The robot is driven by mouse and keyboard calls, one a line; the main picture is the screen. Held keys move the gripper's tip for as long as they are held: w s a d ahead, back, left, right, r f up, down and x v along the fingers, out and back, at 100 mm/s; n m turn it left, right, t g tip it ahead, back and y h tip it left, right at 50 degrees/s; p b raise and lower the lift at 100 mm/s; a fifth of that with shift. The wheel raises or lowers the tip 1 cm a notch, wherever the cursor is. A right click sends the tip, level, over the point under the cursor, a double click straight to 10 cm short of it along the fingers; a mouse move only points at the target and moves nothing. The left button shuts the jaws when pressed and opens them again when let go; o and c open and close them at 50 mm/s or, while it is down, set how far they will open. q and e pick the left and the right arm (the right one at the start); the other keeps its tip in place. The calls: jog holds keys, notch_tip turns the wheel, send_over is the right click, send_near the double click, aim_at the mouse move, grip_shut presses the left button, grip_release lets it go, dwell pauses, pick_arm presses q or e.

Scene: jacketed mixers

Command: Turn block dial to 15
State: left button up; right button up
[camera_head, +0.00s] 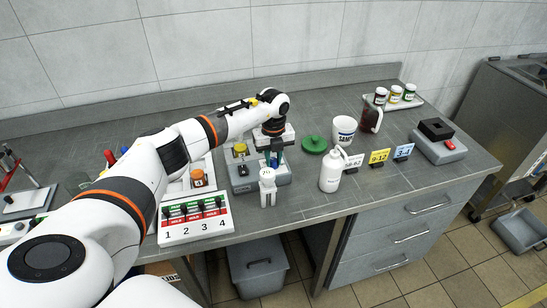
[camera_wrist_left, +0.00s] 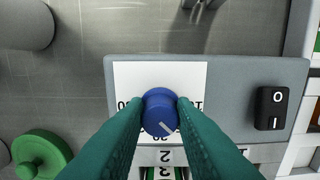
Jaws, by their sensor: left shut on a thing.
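The block dial is a round blue knob (camera_wrist_left: 160,112) with a white pointer line, on a white scale card (camera_wrist_left: 128,76) of a grey block (camera_wrist_left: 235,75). The pointer slants to the lower right in the left wrist view. The scale figures are partly hidden by my fingers, so the setting cannot be read. My left gripper (camera_wrist_left: 160,120) has its green fingers shut on the knob from both sides. In the head view the left gripper (camera_head: 274,158) reaches down over the grey block (camera_head: 246,184), and the knob is hard to make out there.
A black rocker switch (camera_wrist_left: 271,108) sits on the same block. A green lid (camera_head: 314,144), a white bottle (camera_head: 331,172) and a white cup (camera_head: 344,130) stand to the right. A small white object (camera_head: 268,187) stands in front. A numbered switch panel (camera_head: 194,219) lies to the left.

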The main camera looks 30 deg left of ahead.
aim_at(273, 160)
pick_arm(q)
jog(key=shift+r, duration=0.1)
jog(key=o, duration=1)
notch_tip(273, 160, up, 12)
jog(key=b, duration=0.3)
